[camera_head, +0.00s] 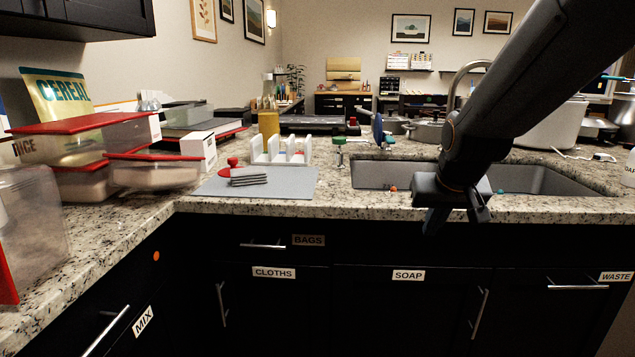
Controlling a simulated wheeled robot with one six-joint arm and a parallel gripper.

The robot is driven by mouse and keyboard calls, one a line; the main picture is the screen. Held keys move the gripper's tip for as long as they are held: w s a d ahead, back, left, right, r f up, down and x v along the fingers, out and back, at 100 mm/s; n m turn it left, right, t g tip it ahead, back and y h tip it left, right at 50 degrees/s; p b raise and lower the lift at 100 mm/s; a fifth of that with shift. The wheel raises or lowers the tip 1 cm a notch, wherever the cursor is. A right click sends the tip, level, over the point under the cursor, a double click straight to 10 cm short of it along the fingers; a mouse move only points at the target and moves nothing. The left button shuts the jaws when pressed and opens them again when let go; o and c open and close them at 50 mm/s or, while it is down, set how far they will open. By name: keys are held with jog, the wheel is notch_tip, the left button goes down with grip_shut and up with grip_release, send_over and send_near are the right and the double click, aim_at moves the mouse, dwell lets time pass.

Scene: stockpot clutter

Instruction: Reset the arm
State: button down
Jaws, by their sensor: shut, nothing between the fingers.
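My gripper (436,222) hangs at the end of my dark arm, which comes in from the upper right. It is in front of the counter's front edge, before the sink (530,182), with its fingers pointing down. The fingers look dark and closed together with nothing held. The arm and gripper hide part of the sink and of the counter edge behind them.
The granite counter (400,208) runs across the scene. Red-lidded containers (150,172) crowd the left.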

jog(key=s+a+f+g, duration=0.25)
jog(key=s+f, duration=0.25)
jog(key=s, duration=0.6)
jog(key=s+a+f+g, duration=0.1)
jog(key=s+f+g, duration=0.35)
jog(key=s, duration=0.65)
jog(key=a+f+n+y+b, duration=0.1)
jog(key=a+f+n+b, duration=0.4)
jog(key=a+b, duration=0.55)
jog(key=d+r+m+p, duration=0.4)
jog(key=d+r+p, duration=0.5)
jog(key=p, duration=1.1)
jog(key=shift+s+d+r+t, duration=0.25)
jog(key=shift+s+r+t, duration=0.15)
jog(key=shift+r, duration=0.3)
